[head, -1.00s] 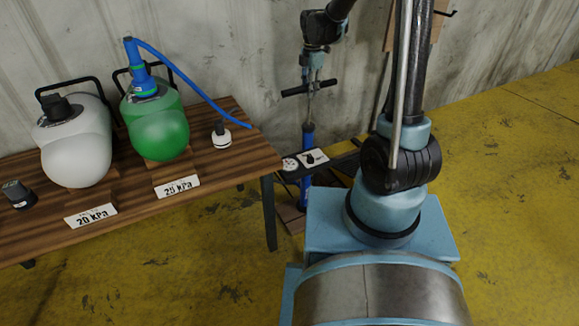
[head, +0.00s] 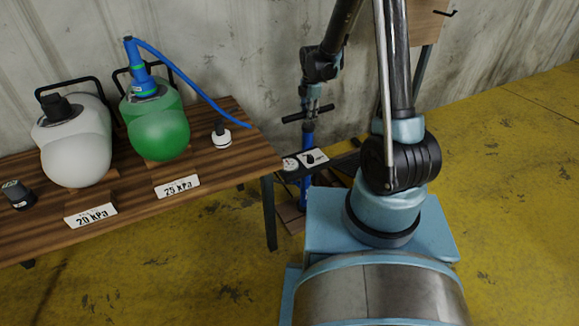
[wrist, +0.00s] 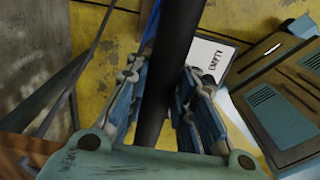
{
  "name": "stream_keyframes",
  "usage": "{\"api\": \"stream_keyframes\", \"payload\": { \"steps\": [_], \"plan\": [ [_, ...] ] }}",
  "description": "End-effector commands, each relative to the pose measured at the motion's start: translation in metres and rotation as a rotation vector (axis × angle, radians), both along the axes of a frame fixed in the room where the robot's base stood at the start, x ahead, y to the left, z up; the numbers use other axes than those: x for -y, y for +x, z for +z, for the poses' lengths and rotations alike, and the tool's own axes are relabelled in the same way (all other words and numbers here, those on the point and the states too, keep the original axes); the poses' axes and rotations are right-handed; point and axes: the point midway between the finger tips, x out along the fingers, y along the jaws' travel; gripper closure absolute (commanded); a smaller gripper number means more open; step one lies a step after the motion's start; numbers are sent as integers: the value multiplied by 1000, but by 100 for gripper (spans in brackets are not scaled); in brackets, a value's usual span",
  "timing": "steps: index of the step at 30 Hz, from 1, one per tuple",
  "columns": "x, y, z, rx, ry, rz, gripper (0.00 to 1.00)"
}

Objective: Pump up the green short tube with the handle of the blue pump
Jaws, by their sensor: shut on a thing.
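The green tube (head: 160,135) lies on the table with a "25 kPa" card (head: 177,186) in front of it. A blue fitting (head: 139,75) sits on its valve, and a blue hose (head: 190,82) runs from it past the table's right edge. The blue pump (head: 307,140) stands upright on the floor right of the table. My gripper (head: 308,103) is shut on the pump's black handle (head: 325,108), low, close above the pump body. In the wrist view the handle (wrist: 178,40) passes between the fingers of my gripper (wrist: 163,100).
A white tube (head: 75,150) with a "20 kPa" card (head: 90,215) is on the table's (head: 225,165) left. A black cap (head: 18,194) and a white-and-black cap (head: 221,138) lie there too. A gauge and card (head: 314,157) are beside the pump. Yellow floor is clear at right.

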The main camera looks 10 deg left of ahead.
Motion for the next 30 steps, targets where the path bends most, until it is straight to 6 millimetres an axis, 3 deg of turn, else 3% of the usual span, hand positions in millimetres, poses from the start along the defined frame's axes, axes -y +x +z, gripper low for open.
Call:
{"api": "stream_keyframes", "payload": {
  "steps": [16, 30],
  "plan": [
    [-2, 4, 6, 7, 4, 1, 100],
    [-2, 4, 65, 7, 4, 1, 100]
  ]
}}
